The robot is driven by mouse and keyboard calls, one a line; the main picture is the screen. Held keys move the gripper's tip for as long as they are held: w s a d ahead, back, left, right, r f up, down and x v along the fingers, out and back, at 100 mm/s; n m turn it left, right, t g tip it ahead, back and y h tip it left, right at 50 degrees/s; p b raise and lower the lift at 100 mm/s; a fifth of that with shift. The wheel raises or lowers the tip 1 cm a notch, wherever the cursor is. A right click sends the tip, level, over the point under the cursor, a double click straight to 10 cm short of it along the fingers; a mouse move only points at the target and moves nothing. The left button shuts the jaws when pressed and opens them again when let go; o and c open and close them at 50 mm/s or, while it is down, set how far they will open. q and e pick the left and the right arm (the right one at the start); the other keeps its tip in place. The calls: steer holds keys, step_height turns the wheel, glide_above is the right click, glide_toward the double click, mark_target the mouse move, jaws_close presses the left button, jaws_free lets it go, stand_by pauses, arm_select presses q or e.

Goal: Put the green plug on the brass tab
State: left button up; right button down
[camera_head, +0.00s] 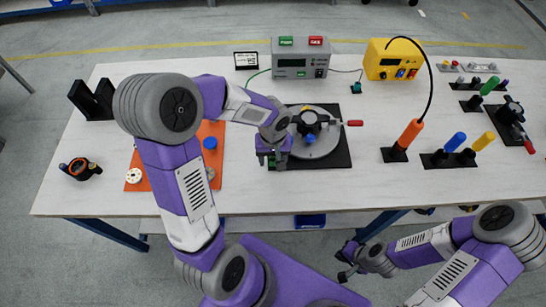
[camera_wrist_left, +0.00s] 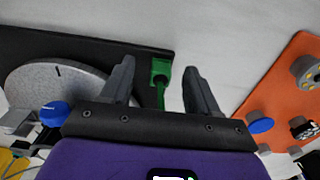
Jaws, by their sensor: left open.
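The green plug (camera_wrist_left: 160,76) shows in the left wrist view, between the two fingers, over the corner of the black mat. My left gripper (camera_wrist_left: 158,70) is open around it, with visible gaps to both fingers. In the head view my left gripper (camera_head: 272,164) points down at the left edge of the black mat (camera_head: 338,158) and mostly hides the plug. I cannot make out the brass tab in either view. My right gripper (camera_head: 347,264) is off the table's front edge, low in the head view; its jaws are too small to read.
A grey disc (camera_head: 325,146) with a red-handled clamp (camera_head: 354,123) sits on the black mat. An orange mat (camera_head: 136,182) with round parts lies left. A grey meter (camera_head: 300,62) with a green lead and a yellow box (camera_head: 393,60) stand behind.

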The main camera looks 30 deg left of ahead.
arm_select(q)
step_height(320, 180, up, 8)
steer(key=p, duration=0.2)
steer(key=shift+f+p, duration=0.15)
steer(key=shift+p, duration=0.15)
stand_by(0.4)
